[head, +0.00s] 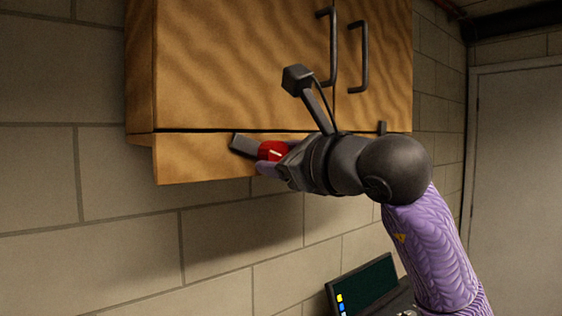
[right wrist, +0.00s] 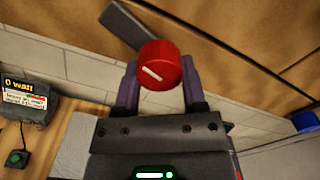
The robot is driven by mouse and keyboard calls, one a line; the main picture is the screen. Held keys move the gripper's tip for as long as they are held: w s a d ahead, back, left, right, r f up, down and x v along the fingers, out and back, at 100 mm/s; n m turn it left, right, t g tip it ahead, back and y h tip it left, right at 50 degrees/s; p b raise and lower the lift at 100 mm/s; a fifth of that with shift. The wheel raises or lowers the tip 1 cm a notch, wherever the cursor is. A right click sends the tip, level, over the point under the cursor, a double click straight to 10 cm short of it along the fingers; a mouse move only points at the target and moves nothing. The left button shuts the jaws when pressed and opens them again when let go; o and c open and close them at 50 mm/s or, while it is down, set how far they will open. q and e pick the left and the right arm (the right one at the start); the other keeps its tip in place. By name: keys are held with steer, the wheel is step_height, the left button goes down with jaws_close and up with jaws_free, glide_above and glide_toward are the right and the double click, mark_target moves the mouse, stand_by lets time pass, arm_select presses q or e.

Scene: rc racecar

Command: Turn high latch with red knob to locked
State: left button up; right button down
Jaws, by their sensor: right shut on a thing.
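The red knob (head: 272,151) sits on the front rail under the wall cabinet's doors, with a white line on its face. A dark grey latch bar (head: 243,146) reaches from the knob up and to the left, its end near the lower edge of the left door. My right gripper (head: 270,163) is shut on the knob. In the right wrist view the knob (right wrist: 163,66) is between the two purple fingers (right wrist: 159,90), and the latch bar (right wrist: 132,25) reaches up and left. My left gripper is not in view.
The wooden cabinet (head: 230,70) has two doors with dark handles (head: 364,57). A small dark tab (head: 382,127) stands at the right door's lower edge. A screen (head: 362,285) is below, and a door (head: 515,180) is at the right. A green button (right wrist: 17,158) shows in the wrist view.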

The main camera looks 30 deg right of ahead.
steer(key=m+b, duration=0.1)
steer(key=m, duration=0.3)
steer(key=shift+a+m, duration=0.1)
steer(key=shift+m, duration=0.2)
steer(key=m, duration=0.3)
steer(key=shift+m+b, duration=0.35)
steer(key=shift+m, duration=0.05)
steer(key=m, duration=0.3)
steer(key=shift+a, duration=0.1)
steer(key=shift+r+m+b, duration=0.1)
steer(key=shift+m+b, duration=0.35)
steer(key=shift+m, duration=0.75)
